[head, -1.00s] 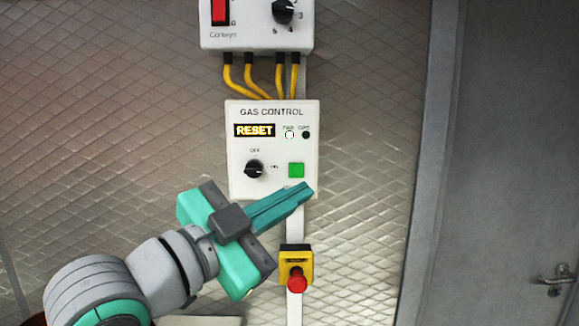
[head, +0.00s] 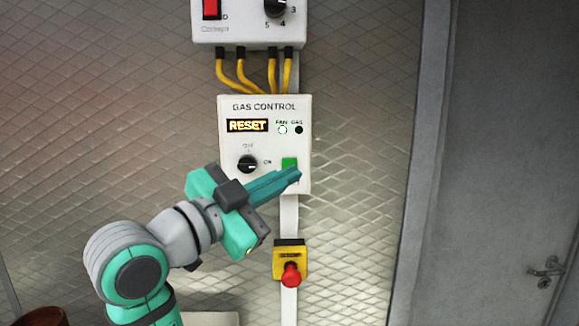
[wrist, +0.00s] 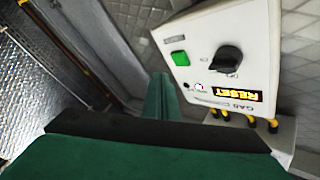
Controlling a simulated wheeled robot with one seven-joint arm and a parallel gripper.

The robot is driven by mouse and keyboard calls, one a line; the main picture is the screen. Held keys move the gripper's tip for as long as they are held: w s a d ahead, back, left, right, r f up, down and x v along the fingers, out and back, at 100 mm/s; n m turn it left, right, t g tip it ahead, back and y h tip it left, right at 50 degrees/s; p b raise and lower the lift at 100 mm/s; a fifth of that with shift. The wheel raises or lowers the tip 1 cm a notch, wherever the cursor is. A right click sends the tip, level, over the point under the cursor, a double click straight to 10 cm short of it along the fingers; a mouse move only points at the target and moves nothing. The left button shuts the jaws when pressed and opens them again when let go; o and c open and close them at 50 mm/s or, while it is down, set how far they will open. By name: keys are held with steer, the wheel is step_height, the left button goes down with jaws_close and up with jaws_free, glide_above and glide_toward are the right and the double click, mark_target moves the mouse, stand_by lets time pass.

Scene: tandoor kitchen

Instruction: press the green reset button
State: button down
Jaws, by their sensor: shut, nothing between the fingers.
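The green reset button (head: 289,163) is a square on the lower right of the white gas control box (head: 222,180). The box's display (head: 247,125) reads RESET. My gripper (head: 296,174) is shut and empty, its fingertips just below the button and covering its lower edge in the head view. In the wrist view the button (wrist: 180,58) shows whole, with the fingertips (wrist: 161,77) beside it on the left and lower. I cannot tell whether the fingers touch the box.
A black knob (head: 247,163) sits left of the button on the box. A red emergency knob on a yellow housing (head: 290,262) is below. A white box with a red switch (head: 211,9) is above, joined by yellow cables (head: 270,72). A grey door (head: 500,150) stands right.

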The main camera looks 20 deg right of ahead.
steer(key=shift+w+d, duration=0.15)
steer(key=shift+w, duration=0.4)
steer(key=shift+w+d, duration=0.15)
steer(key=shift+w, duration=0.35)
steer(key=shift+w, duration=0.15)
stand_by(1.2)
steer(key=shift+w, duration=0.35)
steer(key=shift+d, duration=0.1)
steer(key=shift+d, duration=0.15)
